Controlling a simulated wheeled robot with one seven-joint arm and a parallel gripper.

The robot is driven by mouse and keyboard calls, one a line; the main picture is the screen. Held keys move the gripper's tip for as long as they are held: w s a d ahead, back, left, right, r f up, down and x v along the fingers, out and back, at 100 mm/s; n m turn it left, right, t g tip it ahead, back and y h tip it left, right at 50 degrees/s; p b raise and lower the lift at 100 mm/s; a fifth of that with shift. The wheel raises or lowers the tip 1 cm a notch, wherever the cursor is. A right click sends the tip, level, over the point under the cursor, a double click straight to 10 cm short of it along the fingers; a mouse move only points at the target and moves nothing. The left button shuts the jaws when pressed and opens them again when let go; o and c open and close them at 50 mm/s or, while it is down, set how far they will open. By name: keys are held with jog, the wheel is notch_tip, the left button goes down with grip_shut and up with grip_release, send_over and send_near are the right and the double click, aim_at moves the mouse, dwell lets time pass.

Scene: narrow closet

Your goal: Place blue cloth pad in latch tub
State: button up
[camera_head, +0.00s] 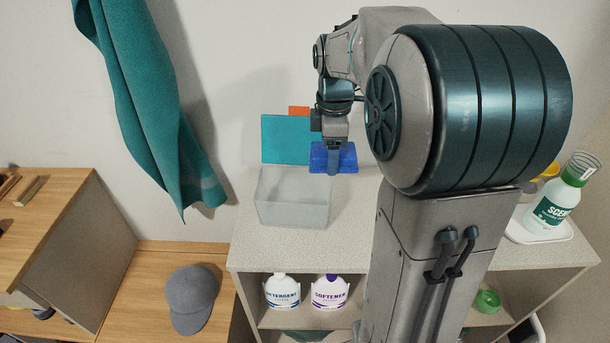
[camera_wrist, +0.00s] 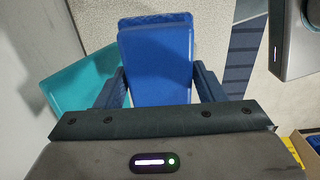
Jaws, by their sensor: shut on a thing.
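My gripper (camera_head: 333,168) points down over the shelf top, shut on the blue cloth pad (camera_wrist: 157,65). In the wrist view the pad lies between both fingers, and another blue surface (camera_wrist: 180,19) shows just behind it. In the head view a blue shape (camera_head: 347,158) shows around the fingertips; I cannot tell there which part is the held pad. The latch tub (camera_head: 293,210) is a translucent bin to the left of my gripper and nearer the front. Its teal lid (camera_head: 290,138) stands open at the back, with an orange latch (camera_head: 298,111) on top. The lid also shows in the wrist view (camera_wrist: 80,82).
A teal towel (camera_head: 150,95) hangs on the wall at left. A white bottle (camera_head: 552,208) stands on a tray at right. Two jugs, one of detergent (camera_head: 282,292), sit on the lower shelf. A grey cap (camera_head: 192,298) lies on the wooden bench.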

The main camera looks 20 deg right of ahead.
jog(key=a+f, duration=0.1)
jog(key=w+a+f, duration=0.1)
jog(key=a, duration=0.1)
jog(key=w+a+f, duration=0.1)
jog(key=a+f, duration=0.1)
jog(key=shift+w+p, duration=0.15)
jog(key=shift+p, duration=0.25)
notch_tip(320, 180, down, 3)
jog(key=shift+d+f, duration=0.15)
jog(key=shift+f, duration=0.05)
jog(key=shift+c, duration=0.2)
jog(key=shift+f, duration=0.15)
jog(key=shift+c, duration=1)
jog(key=shift+a, duration=0.3)
jog(key=shift+s+f, duration=0.2)
jog(key=shift+f, duration=0.3)
jog(key=o, duration=0.9)
jog(key=shift+w+d, duration=0.1)
